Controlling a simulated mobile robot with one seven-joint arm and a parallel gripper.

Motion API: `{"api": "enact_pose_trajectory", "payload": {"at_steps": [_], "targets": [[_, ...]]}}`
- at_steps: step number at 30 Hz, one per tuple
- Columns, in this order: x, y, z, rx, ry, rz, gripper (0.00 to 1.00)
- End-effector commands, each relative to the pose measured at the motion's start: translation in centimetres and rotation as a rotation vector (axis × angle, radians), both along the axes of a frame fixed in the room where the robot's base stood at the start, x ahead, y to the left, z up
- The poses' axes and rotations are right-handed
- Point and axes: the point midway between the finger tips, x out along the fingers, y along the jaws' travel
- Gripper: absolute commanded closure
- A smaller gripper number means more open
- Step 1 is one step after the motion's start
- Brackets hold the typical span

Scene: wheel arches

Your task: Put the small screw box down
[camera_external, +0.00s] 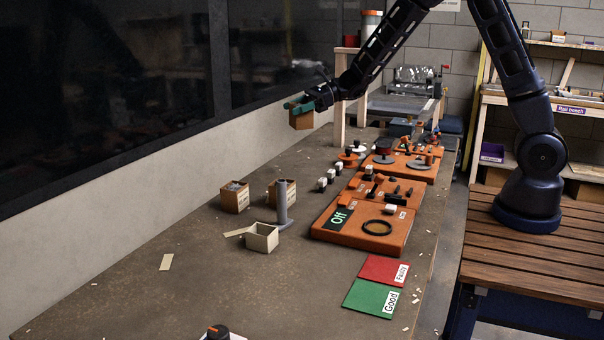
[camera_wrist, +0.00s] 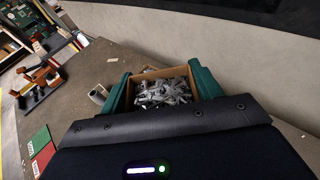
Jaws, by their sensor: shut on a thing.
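The small screw box (camera_external: 301,120) is a brown open-topped box held in the air above the far part of the bench, near the wall. In the wrist view the box (camera_wrist: 150,74) is full of grey metal screws. My gripper (camera_external: 302,104) is shut on it, with a green finger on the left side (camera_wrist: 117,94) and another on the right. The underside of the box and the bench directly below it are hidden in the wrist view.
Two brown boxes (camera_external: 235,197) (camera_external: 281,192), a pale open box (camera_external: 262,238) and a grey post (camera_external: 283,202) stand on the bench (camera_external: 190,290). Orange trays (camera_external: 335,232) with parts line the right side. Red (camera_external: 384,270) and green (camera_external: 371,298) mats lie in front. Bench near the wall is mostly clear.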

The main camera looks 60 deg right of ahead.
Motion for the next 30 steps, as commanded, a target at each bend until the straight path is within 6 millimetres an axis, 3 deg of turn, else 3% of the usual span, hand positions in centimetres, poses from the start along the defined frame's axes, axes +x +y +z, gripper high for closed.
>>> {"api": "enact_pose_trajectory", "payload": {"at_steps": [8,24,30], "targets": [[0.0,0.1,-3.2,0.001,0.003,0.002,0.66],[0.0,0.1,-14.1,0.001,0.003,0.002,0.66],[0.0,0.1,-16.7,0.000,0.001,0.002,0.66]]}}
